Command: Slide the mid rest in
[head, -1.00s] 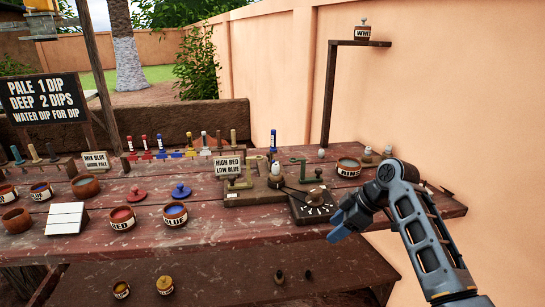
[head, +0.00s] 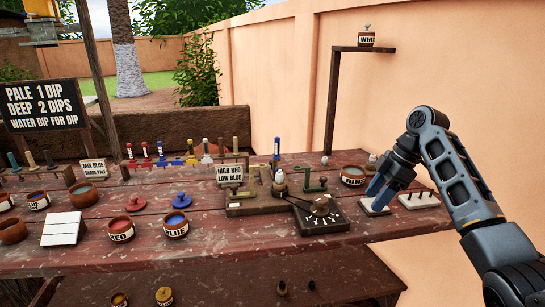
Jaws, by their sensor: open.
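I cannot tell which part is the mid rest. A dark board with a round brown knob and white marks (head: 320,207) lies in front. My gripper (head: 373,200) is open, pointing down-left over a white tile (head: 376,208), right of the fixture. Whether it touches the tile is unclear.
A labelled bowl (head: 353,175) stands behind my gripper. A white pegged rack (head: 418,200) lies under my arm. Red (head: 121,229) and blue (head: 176,223) paint pots, lids and a white slatted panel (head: 63,224) are at left. A shelf (head: 362,48) holds a jar.

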